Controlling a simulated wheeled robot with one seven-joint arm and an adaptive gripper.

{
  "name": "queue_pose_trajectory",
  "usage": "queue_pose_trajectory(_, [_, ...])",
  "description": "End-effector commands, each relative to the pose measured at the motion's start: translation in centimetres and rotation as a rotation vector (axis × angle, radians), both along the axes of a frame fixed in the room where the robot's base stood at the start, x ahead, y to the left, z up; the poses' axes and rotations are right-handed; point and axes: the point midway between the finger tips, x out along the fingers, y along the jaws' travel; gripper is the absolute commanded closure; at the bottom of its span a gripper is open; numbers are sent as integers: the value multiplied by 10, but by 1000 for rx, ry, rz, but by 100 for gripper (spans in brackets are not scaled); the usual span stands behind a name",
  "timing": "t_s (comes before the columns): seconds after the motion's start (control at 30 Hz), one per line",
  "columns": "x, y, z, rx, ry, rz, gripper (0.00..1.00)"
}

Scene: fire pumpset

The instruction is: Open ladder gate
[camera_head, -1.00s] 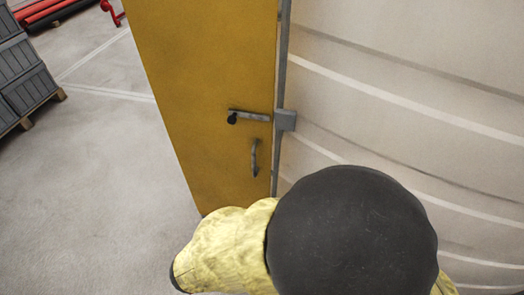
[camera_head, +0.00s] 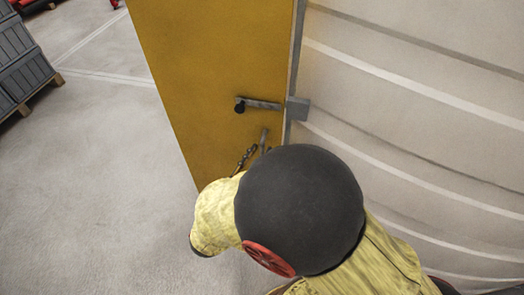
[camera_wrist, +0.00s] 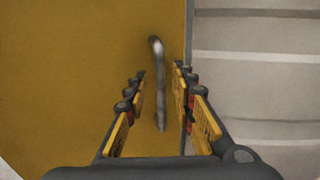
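The yellow ladder gate (camera_head: 215,60) stands upright beside a pale ribbed curved wall. It bears a grey lever latch (camera_head: 258,104) with a dark round knob, and a curved grey pull handle (camera_head: 264,138) below it. In the wrist view the pull handle (camera_wrist: 158,85) runs up and down between my fingers. My gripper (camera_wrist: 159,73) is open, one finger on each side of the handle, with gaps visible. In the head view my gripper (camera_head: 252,153) is at the handle's lower part, largely hidden by my arm.
A grey catch block (camera_head: 297,109) sits at the gate's right edge beside the latch. The pale ribbed wall (camera_head: 420,110) fills the right side. Grey crates (camera_head: 22,65) on a pallet stand at the far left. The floor (camera_head: 90,170) left of the gate is clear.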

Motion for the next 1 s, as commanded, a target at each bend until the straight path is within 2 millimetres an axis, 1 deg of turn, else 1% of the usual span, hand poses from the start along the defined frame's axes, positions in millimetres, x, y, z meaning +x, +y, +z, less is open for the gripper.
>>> queue_pose_trajectory(0.1, [11,-7,-1,2,0,-3,75])
queue_pose_trajectory(0.2, [17,-10,0,2,-1,-1,75])
queue_pose_trajectory(0.53, [20,-12,0,2,0,0,75])
queue_pose_trajectory(1.0, [19,-11,0,2,0,0,100])
